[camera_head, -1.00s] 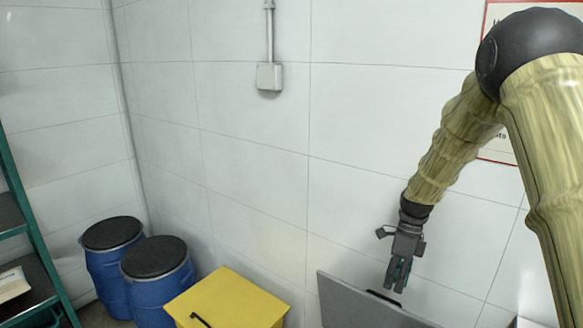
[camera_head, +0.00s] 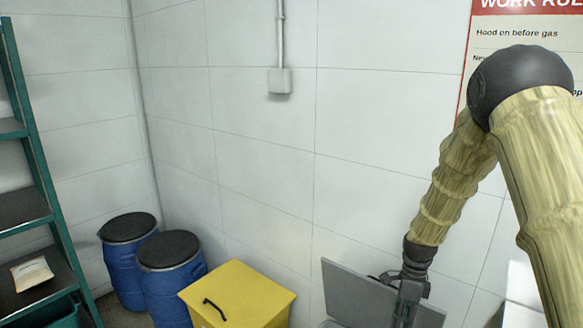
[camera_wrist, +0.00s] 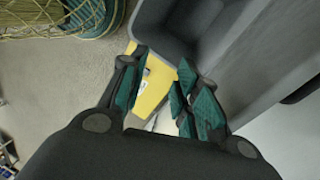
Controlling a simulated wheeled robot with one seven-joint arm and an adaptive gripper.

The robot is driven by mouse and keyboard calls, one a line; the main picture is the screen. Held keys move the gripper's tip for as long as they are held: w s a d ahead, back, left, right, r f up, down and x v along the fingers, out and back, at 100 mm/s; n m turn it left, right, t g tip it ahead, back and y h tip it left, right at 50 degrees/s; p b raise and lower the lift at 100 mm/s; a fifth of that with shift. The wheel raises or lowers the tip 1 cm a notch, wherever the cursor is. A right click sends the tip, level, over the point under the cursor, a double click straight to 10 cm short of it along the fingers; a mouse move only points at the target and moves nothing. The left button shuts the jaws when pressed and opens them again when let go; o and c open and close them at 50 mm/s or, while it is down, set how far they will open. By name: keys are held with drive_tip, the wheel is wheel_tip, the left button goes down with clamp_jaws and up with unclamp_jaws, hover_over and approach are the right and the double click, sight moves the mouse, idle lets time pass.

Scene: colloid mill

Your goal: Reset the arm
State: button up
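My arm reaches down from the right in the head view, with my gripper (camera_head: 405,308) low beside a grey upright panel (camera_head: 362,298). The fingertips are near or past the bottom edge of that view. In the wrist view my gripper (camera_wrist: 158,92) has its dark, teal-padded fingers spread apart. Nothing is held between them; a yellow surface (camera_wrist: 150,95) shows beyond the gap.
A yellow box (camera_head: 245,290) with a black handle stands left of the panel. Two blue drums (camera_head: 172,285) stand by the wall corner, and a green shelf rack (camera_head: 35,160) is at far left. A grey open container (camera_wrist: 175,30) lies close beyond the fingers.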

drive_tip(key=s+a+f+n+h, duration=0.1)
drive_tip(key=s+a+f+n, duration=0.2)
drive_tip(key=s+f+n, duration=1)
drive_tip(key=s+a+f+n, duration=0.1)
drive_tip(key=s+f+n, duration=0.2)
drive_tip(key=s, duration=0.5)
drive_tip(key=s+a+f+n+t, duration=0.1)
drive_tip(key=s+a+f+n, duration=0.1)
drive_tip(key=s, duration=0.7)
drive_tip(key=s+a+f+n+t, duration=0.1)
drive_tip(key=s+f+n, duration=0.3)
drive_tip(key=s, duration=0.5)
wheel_tip(320, 180, down, 2)
drive_tip(key=shift+s+a+f, duration=0.15)
drive_tip(key=shift+s+a, duration=0.05)
drive_tip(key=shift+a, duration=0.15)
